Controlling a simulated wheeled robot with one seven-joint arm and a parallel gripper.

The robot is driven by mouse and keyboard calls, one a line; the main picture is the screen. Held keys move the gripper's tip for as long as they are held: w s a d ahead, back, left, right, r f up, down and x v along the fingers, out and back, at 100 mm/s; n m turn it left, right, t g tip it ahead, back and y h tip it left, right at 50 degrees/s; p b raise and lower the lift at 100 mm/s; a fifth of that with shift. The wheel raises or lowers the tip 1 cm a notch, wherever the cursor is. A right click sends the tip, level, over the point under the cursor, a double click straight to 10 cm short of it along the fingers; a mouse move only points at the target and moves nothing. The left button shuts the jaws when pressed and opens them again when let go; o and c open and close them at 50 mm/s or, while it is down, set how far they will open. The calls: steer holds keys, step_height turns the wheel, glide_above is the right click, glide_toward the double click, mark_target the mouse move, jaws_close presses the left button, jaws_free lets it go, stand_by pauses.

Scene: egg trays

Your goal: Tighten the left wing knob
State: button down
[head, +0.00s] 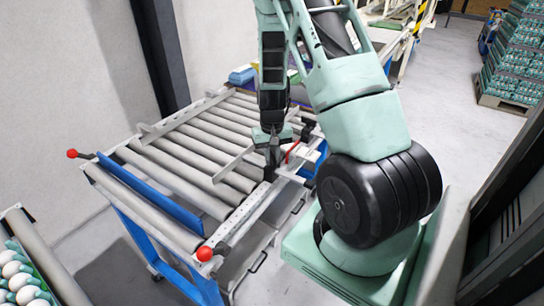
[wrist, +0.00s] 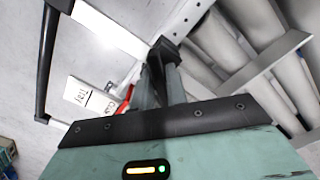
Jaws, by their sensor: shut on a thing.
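My gripper (head: 272,160) points down at the near side rail of the roller conveyor (head: 232,222). In the wrist view its two fingers (wrist: 163,75) are shut on a black wing knob (wrist: 161,49) at the perforated rail. The knob's grip is largely hidden by the fingers, so its exact angle cannot be told. In the head view the knob is a small dark shape at the fingertips that I cannot separate clearly from them.
A red part (head: 292,152) and a white labelled plate (wrist: 92,97) are close beside the gripper. Red ball handles (head: 205,253) (head: 72,153) stick out at the conveyor's near end. Egg trays (head: 22,275) stand at lower left. Grey rollers (head: 180,155) lie beyond the rail.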

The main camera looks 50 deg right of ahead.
mark_target(272, 155)
steer(key=m, duration=0.5)
steer(key=shift+r+m+p, duration=0.1)
steer(key=shift+m+p, duration=0.2)
steer(key=shift+p, duration=0.05)
steer(key=shift+m+p, duration=0.4)
steer(key=shift+m, duration=1.7)
steer(key=c, duration=1.4)
jaws_free()
step_height(272, 155, up, 17)
steer(key=shift+r+p, duration=0.15)
steer(key=shift+p, duration=0.15)
steer(key=shift+a, duration=0.1)
